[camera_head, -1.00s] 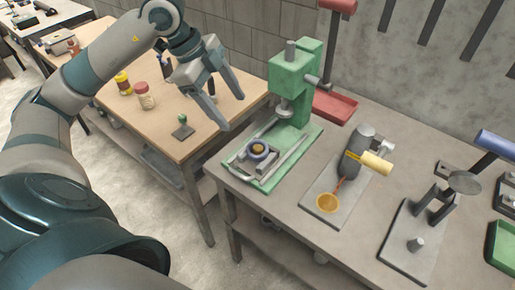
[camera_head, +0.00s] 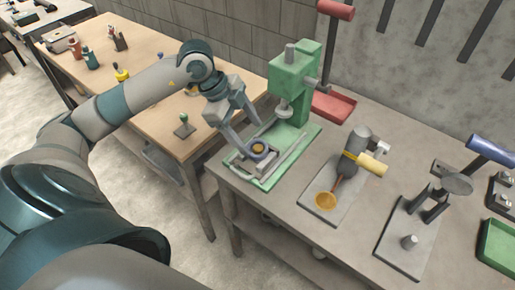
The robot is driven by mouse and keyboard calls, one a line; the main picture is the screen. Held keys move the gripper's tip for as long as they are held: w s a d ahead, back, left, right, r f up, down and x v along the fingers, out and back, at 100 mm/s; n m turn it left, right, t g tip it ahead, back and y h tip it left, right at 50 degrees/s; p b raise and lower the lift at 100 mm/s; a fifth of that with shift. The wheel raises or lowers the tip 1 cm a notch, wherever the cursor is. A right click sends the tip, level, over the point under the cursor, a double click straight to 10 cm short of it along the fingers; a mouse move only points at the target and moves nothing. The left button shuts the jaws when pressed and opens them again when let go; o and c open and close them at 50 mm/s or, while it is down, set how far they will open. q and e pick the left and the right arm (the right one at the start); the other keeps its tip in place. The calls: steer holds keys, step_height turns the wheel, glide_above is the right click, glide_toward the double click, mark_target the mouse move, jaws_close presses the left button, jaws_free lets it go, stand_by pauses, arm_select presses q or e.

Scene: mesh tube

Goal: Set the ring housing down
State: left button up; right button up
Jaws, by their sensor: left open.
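I cannot tell whether either finger touches the ring. My right gripper is not in view.
A wooden table (camera_head: 150,60) with bottles stands at left.

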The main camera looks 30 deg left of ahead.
mark_target(257, 146)
arm_select(q)
steer(key=shift+f, duration=0.1)
steer(key=shift+d+f+p, duration=0.1)
steer(key=shift+f+p, duration=0.1)
steer(key=shift+p, duration=0.1)
steer(key=p+x, duration=0.2)
steer(key=x, duration=0.1)
steer(key=shift+s+f, duration=0.1)
steer(key=shift+f, duration=0.35)
steer(key=shift+d+f, duration=0.15)
steer(key=shift+f, duration=0.25)
steer(key=shift+c, duration=0.4)
steer(key=shift+r, duration=0.1)
steer(key=c, duration=1.4)
steer(key=shift+r, duration=0.1)
